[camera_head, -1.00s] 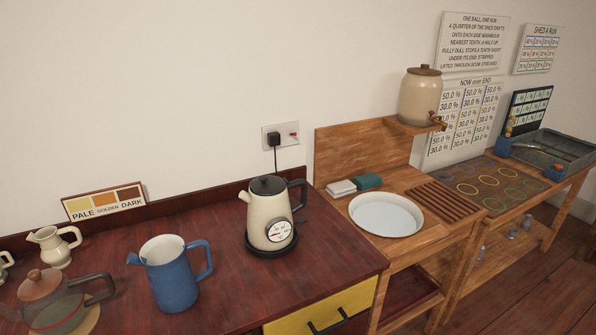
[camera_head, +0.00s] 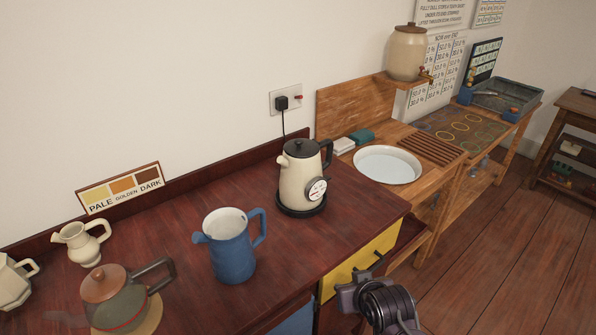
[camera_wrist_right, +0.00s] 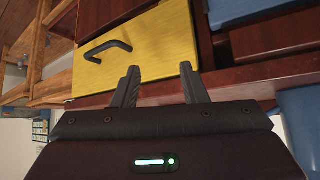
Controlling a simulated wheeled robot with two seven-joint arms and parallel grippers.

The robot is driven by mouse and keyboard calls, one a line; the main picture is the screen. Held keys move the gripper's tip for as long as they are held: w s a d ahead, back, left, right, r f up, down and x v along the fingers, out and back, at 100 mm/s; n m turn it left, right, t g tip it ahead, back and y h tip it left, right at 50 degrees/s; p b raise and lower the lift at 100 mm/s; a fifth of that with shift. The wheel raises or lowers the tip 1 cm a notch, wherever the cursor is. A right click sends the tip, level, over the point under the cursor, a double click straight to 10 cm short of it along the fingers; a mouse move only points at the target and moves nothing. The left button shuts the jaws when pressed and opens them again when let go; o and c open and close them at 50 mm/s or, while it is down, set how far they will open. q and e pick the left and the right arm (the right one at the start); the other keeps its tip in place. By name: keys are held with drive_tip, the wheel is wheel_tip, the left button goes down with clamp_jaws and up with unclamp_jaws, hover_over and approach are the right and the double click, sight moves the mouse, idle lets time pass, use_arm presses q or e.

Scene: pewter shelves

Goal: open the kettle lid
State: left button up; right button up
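The cream kettle (camera_head: 297,183) stands upright on its round black base (camera_head: 301,208) on the dark red counter, with a dial on its front and a black handle at its right. Its black lid (camera_head: 302,148) with a small knob sits shut on top. My right gripper (camera_head: 366,273) is low in front of the counter, near the yellow drawer and well away from the kettle. In the right wrist view my right gripper (camera_wrist_right: 160,82) shows its two fingers apart with nothing between them. My left gripper is not in view.
A blue jug (camera_head: 230,255) stands left of the kettle, and a glass teapot (camera_head: 122,305) stands at the front left. The yellow drawer (camera_wrist_right: 145,50) with a black handle is shut. A white basin (camera_head: 387,166) lies to the right. The counter right of the kettle is clear.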

drive_tip(key=w+a+r+t+y, duration=0.1)
drive_tip(key=w+a+r+t, duration=0.2)
drive_tip(key=w+r, duration=0.35)
drive_tip(key=w+a+r+t+y, duration=0.1)
drive_tip(key=w+a+r+t, duration=0.1)
drive_tip(key=w+r, duration=0.45)
drive_tip(key=n+t+y, duration=0.1)
drive_tip(key=t, duration=0.3)
approach(300, 143)
drive_tip(key=x, duration=0.5)
drive_tip(key=shift+p+x, duration=0.7)
drive_tip(key=shift+x, duration=2.35)
clamp_jaws()
